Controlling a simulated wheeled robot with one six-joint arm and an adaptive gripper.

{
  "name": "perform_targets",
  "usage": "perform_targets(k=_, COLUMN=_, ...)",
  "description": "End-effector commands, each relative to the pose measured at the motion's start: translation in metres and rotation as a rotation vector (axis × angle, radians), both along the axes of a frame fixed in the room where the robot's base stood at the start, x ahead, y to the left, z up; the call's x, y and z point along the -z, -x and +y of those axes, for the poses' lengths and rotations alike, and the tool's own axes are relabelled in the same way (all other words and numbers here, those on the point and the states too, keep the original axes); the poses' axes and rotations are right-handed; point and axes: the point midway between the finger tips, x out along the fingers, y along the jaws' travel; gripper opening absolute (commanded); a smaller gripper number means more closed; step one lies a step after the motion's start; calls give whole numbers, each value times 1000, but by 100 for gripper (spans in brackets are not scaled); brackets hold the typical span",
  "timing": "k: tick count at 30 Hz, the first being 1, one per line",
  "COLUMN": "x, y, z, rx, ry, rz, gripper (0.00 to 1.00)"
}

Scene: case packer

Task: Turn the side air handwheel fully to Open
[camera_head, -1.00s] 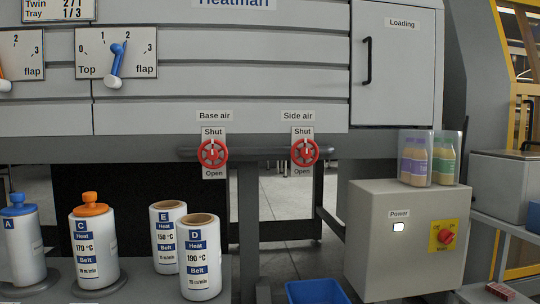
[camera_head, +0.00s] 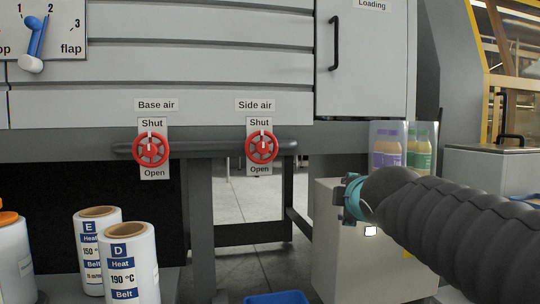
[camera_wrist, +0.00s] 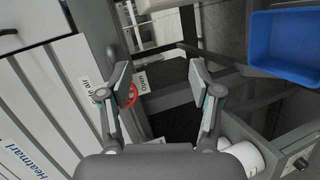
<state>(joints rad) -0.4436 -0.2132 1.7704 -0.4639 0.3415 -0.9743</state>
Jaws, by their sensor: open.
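The side air handwheel (camera_head: 261,147) is a red spoked wheel on the grey pipe, between the words Shut above and Open below. Its white mark points up, toward Shut. In the wrist view the red wheel (camera_wrist: 132,95) shows partly hidden by the left finger, beyond it, with its label plate beside it. My gripper (camera_wrist: 160,76) is open and empty, with its fingers wide apart. In the head view my arm comes in from the right, and the teal part of its end is to the right of and below the wheel, apart from it. The fingertips are not clear there.
The similar red base air handwheel (camera_head: 150,150) is to the left, its mark also up. A grey power box (camera_head: 345,255) stands at lower right, with bottles (camera_head: 403,150) on it. White rolls (camera_head: 128,262) stand at lower left. A blue bin (camera_wrist: 288,45) shows in the wrist view.

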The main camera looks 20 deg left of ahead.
Motion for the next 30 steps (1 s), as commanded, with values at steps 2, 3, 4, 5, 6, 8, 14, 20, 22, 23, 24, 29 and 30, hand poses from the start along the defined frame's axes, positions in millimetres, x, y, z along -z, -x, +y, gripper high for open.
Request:
perform_targets(k=2, x=-25, y=-16, z=52, rx=-124, ry=124, rz=-141, gripper=64)
perform_targets(k=3, x=-37, y=-20, z=74, rx=-173, ry=180, rz=-206, gripper=64)
perform_targets(k=4, x=-45, y=-22, z=88, rx=-204, ry=218, rz=-253, gripper=64)
perform_targets(k=5, x=-52, y=-24, z=101, rx=-232, ry=250, rz=-296, gripper=64)
perform_targets(k=6, x=-60, y=-25, z=116, rx=-262, ry=289, rz=-346, gripper=64)
perform_targets(k=8, x=-70, y=-25, z=134, rx=-296, ry=335, rz=-406, gripper=64)
perform_targets(k=14, x=-83, y=-28, z=160, rx=-339, ry=396, rz=-490, gripper=64)
perform_targets(k=20, x=-83, y=-48, z=172, rx=-338, ry=398, rz=-488, gripper=64)
perform_targets(k=22, x=-84, y=-58, z=178, rx=-338, ry=397, rz=-488, gripper=64)
perform_targets(k=23, x=-84, y=-62, z=180, rx=-338, ry=397, rz=-486, gripper=64)
perform_targets(k=24, x=-84, y=-68, z=184, rx=-337, ry=396, rz=-486, gripper=64)
perform_targets(k=29, x=-84, y=-90, z=197, rx=-338, ry=397, rz=-486, gripper=64)
perform_targets(k=30, x=-84, y=-96, z=200, rx=-337, ry=396, rz=-486, gripper=64)
